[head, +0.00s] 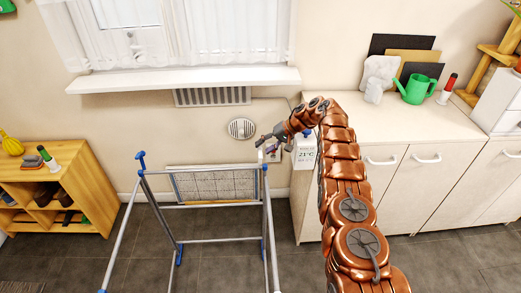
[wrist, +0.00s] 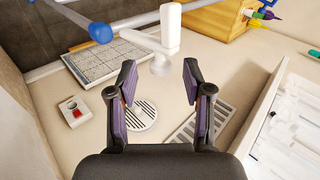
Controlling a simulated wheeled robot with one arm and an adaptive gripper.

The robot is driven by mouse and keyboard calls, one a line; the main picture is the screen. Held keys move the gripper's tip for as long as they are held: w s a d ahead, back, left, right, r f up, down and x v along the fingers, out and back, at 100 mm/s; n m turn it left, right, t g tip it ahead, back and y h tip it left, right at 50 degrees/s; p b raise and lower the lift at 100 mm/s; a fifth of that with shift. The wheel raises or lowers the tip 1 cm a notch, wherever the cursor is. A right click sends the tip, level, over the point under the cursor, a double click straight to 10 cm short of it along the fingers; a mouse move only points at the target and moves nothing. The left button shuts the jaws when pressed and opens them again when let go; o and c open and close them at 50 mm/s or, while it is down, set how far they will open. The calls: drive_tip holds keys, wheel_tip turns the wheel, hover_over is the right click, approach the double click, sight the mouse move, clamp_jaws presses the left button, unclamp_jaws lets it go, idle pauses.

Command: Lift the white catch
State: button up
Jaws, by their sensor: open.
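A white catch-like piece (wrist: 170,28) stands at the top middle of the wrist view, a tall flat bar above a rounded white base. It lies beyond my fingertips, roughly in line with the gap between them, and is not between the fingers. In the head view a small white piece (head: 261,158) shows at the top right of the drying rack, just below my gripper; I cannot tell for sure that it is the same piece. My gripper (wrist: 159,68) is open and empty, with purple inner pads. In the head view my gripper (head: 263,143) is near the wall, small and partly unclear.
The drying rack (head: 212,205) with blue joints stands below and left of my gripper. A round vent (head: 241,128) and a grille (head: 212,96) are on the wall. A counter (head: 430,118) stands right, a wooden shelf (head: 62,190) left. A red-buttoned box (wrist: 73,110) shows in the wrist view.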

drive_tip(key=v, duration=0.8)
drive_tip(key=shift+d+r, duration=0.15)
drive_tip(key=shift+r, duration=0.1)
drive_tip(key=shift+c, duration=0.2)
